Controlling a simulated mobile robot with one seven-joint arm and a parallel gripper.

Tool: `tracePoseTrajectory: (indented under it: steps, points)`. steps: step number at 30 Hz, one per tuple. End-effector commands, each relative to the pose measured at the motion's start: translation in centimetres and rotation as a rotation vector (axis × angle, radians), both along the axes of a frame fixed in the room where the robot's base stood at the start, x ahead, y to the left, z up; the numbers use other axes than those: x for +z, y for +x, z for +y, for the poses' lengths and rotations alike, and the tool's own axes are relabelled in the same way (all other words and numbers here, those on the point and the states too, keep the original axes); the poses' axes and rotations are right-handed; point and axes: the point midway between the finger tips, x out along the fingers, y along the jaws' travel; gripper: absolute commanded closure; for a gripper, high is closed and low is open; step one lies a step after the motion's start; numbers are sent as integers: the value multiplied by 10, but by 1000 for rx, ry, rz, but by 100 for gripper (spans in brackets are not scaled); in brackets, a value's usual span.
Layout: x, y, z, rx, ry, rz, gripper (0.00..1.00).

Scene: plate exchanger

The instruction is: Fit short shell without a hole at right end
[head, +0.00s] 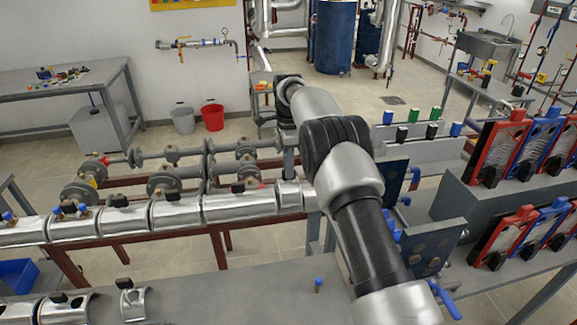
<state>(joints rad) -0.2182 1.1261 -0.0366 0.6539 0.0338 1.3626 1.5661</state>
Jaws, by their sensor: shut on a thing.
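A row of silver shells (240,207) covers the pipe that runs across the middle of the head view. A short silver shell (290,197) is at the right end of this row, directly under my gripper (289,174). My gripper points down and appears shut on the top of this short shell. My arm hides what lies just right of it, so I cannot tell whether the shell is fully seated. Another short shell (134,305) with a black knob lies on the near grey table (220,290).
More shells (60,310) lie at the near table's left. A small blue-topped pin (318,285) stands on that table. Flanged rusty pipes (175,180) run just behind the shell row. Red and blue framed plates (500,145) and blue-handled dark plates (432,248) stand on the right.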

Motion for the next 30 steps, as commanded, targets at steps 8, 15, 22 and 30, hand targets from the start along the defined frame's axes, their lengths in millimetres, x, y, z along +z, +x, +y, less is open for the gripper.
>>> tracePoseTrajectory:
  steps: [8,15,22,30]
  points:
    - [-2,0,0,0,0,-1,100]
    - [-9,0,0,0,0,-1,100]
    - [-15,0,0,0,0,-1,100]
    - [-23,0,0,0,0,0,100]
